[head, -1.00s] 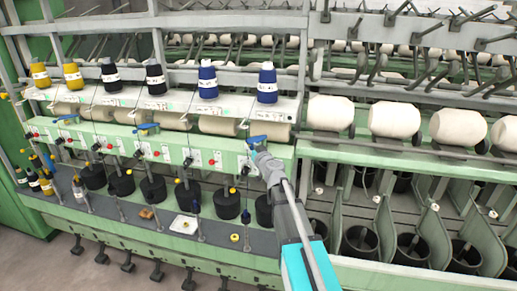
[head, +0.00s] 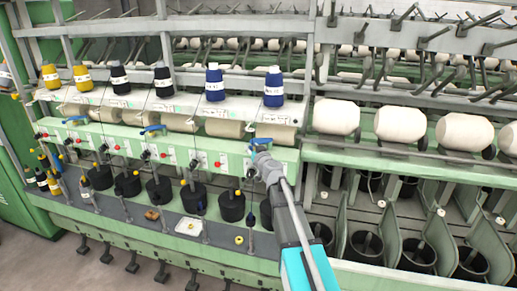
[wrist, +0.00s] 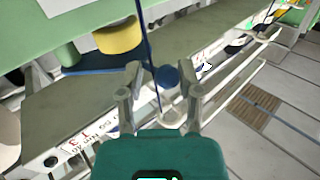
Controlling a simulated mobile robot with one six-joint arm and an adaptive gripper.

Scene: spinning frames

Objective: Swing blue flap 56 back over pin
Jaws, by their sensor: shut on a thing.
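A blue flap (head: 261,141) sits on the front of the green machine rail, below the right-hand blue spool. My gripper (head: 256,149) is at this flap, with its arm reaching up from the lower right. In the wrist view the dark blue flap (wrist: 95,70) runs in from the left, and its rounded blue end (wrist: 167,76) lies between the fingers of my gripper (wrist: 163,84), which is shut on it. A yellow cylinder (wrist: 120,36) stands beside the flap. I cannot make out the number 56 or tell which part is the pin.
Other blue flaps (head: 154,128) sit along the rail to the left. Two blue spools (head: 214,83) stand above, with a thread running down. Black cans (head: 232,205) and a white tray (head: 189,226) are below. Cream rolls (head: 400,124) line the right side.

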